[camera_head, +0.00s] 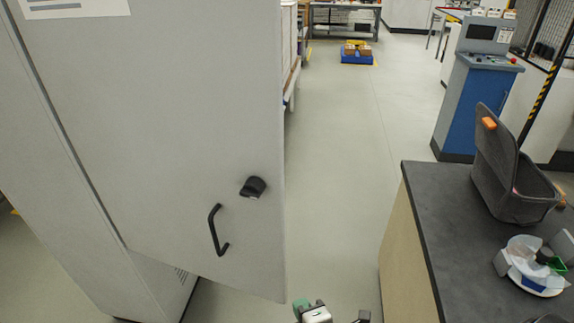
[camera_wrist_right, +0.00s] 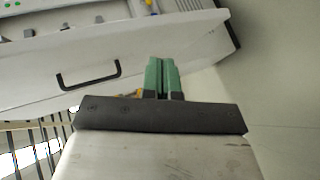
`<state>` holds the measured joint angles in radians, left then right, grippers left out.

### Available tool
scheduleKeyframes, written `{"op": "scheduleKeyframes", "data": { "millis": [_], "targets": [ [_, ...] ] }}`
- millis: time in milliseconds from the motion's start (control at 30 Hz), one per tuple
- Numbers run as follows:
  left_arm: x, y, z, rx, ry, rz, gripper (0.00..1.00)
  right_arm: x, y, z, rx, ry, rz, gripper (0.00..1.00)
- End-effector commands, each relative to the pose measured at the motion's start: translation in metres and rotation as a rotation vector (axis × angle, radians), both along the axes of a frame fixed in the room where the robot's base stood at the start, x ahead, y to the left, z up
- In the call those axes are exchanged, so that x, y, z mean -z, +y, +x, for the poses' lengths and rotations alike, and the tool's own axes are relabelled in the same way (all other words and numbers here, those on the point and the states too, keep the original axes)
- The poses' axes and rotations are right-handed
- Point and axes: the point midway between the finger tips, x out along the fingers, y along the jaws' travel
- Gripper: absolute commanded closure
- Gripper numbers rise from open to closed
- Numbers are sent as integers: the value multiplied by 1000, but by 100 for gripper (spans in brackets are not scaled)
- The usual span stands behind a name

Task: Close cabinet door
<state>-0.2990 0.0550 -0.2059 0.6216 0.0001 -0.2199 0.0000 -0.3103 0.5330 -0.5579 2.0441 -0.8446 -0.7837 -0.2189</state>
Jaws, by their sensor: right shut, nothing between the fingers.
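The grey cabinet door (camera_head: 160,130) stands open in the head view, swung out from the cabinet body (camera_head: 45,160). It has a black handle (camera_head: 217,230) and a black knob (camera_head: 253,187). My right gripper (camera_head: 303,306) is at the bottom edge, mostly cut off, low and right of the door's bottom corner. In the right wrist view its green fingers (camera_wrist_right: 162,76) are shut together and empty. They point toward a pale panel (camera_wrist_right: 130,65) with a black handle (camera_wrist_right: 88,76); I cannot tell whether they touch it. My left gripper is not in view.
A dark-topped workbench (camera_head: 440,225) stands at the right, holding a grey bin (camera_head: 505,180) and a white round item with tape (camera_head: 537,265). A blue control console (camera_head: 475,90) stands behind. Clear floor (camera_head: 345,170) lies between door and bench.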

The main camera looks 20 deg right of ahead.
Motion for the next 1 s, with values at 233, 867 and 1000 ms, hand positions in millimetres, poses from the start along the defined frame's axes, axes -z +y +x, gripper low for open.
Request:
{"op": "scheduleKeyframes", "data": {
  "millis": [233,867,1000],
  "targets": [
    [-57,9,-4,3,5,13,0,-200,20,-26,-69,-301,-70,100],
    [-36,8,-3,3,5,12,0,-247,21,-6,-68,-399,-76,100],
    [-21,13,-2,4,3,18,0,-248,21,11,-69,-398,-76,100]
  ]
}}
